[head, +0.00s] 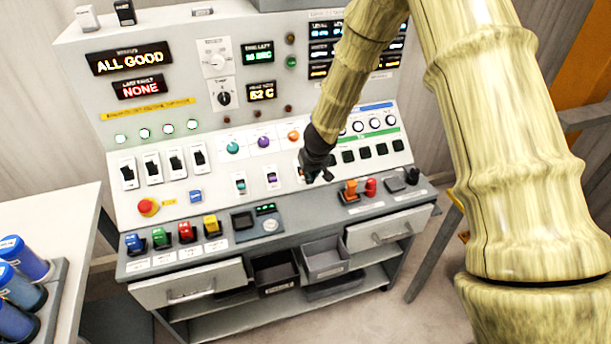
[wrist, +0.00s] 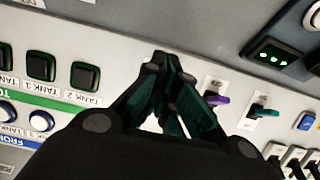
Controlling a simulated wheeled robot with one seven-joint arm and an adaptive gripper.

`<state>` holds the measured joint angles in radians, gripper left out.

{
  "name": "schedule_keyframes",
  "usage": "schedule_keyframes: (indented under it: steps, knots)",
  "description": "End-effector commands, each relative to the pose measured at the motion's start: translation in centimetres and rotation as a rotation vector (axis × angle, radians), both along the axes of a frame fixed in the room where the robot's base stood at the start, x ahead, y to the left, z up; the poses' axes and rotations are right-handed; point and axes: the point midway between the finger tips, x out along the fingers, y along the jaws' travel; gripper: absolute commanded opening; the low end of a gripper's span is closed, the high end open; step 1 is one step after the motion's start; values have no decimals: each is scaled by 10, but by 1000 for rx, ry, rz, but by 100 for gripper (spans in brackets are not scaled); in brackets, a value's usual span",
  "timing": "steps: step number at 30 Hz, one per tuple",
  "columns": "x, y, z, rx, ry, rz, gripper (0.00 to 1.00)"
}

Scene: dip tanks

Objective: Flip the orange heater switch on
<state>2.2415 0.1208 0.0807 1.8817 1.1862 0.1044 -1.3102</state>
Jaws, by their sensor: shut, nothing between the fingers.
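My gripper (head: 318,172) is shut and empty, with its dark fingers at the sloped panel under the orange knob (head: 293,136). The orange heater switch itself is hidden behind the fingers, so I cannot tell its position or whether they touch it. In the wrist view the closed fingers (wrist: 165,75) cover that spot, and only a bit of white plate shows between them. The purple switch (head: 271,177) is just left of my gripper; it also shows in the wrist view (wrist: 216,99). The teal switch (head: 240,184) is farther left.
Black tank buttons (head: 365,152) sit right of my gripper. Orange and red levers (head: 351,189) stand on the ledge at lower right. A red emergency button (head: 148,207) and several coloured levers (head: 186,231) are at left. Blue canisters (head: 22,258) stand on a side table.

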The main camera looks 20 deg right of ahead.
Motion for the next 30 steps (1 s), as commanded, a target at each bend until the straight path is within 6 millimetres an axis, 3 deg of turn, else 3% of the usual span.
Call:
schedule_keyframes:
  steps: [18, 30]
  knots:
    - [0, 0, -15, 0, 0, 0, 0]
    - [4, 0, -12, -1, 0, 1, 0]
